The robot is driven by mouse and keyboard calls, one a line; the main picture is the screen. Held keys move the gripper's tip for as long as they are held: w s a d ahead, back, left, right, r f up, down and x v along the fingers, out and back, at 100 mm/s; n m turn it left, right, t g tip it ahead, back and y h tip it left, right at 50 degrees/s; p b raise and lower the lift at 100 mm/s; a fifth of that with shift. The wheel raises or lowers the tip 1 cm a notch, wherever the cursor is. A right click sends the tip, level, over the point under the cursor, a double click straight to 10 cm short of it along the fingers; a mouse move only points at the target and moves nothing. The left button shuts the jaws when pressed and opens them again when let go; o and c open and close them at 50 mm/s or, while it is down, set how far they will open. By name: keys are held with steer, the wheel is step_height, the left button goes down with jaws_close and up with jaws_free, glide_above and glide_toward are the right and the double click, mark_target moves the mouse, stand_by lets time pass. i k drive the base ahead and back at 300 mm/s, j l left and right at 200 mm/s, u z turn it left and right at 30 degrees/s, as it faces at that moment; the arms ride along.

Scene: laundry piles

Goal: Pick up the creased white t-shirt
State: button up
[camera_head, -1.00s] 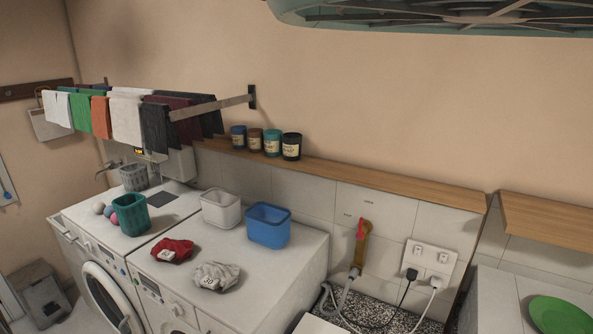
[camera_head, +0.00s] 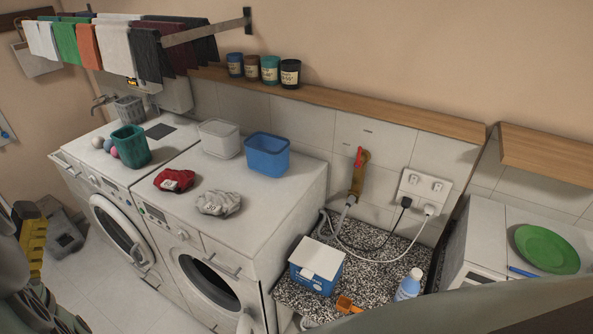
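The creased white t-shirt (camera_head: 218,203) lies as a small crumpled heap on top of the right-hand washing machine (camera_head: 255,225), near its front edge. A dark-marked label shows on it. A crumpled red garment (camera_head: 172,179) with a white label lies just left of it, with a narrow gap between them. Grey and yellow parts, apparently of my arm, show at the lower left edge. No gripper fingertips can be made out, and nothing touches the t-shirt.
A white bin (camera_head: 220,139) and a blue bin (camera_head: 267,155) stand behind the garments. A teal bin (camera_head: 131,146) stands on the left machine. A rack of hanging cloths (camera_head: 115,45) is above left. The machine top right of the t-shirt is clear.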

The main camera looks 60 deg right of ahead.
mark_target(214, 201)
steer(key=i+l+z, duration=0.1)
steer(key=z, duration=0.3)
steer(key=i+l+z, duration=0.1)
steer(key=z, duration=0.35)
steer(key=i+l+z, duration=0.1)
steer(key=z, duration=0.3)
steer(key=i+z, duration=0.15)
steer(key=z, duration=0.3)
steer(key=i+z, duration=0.15)
steer(key=z, duration=0.25)
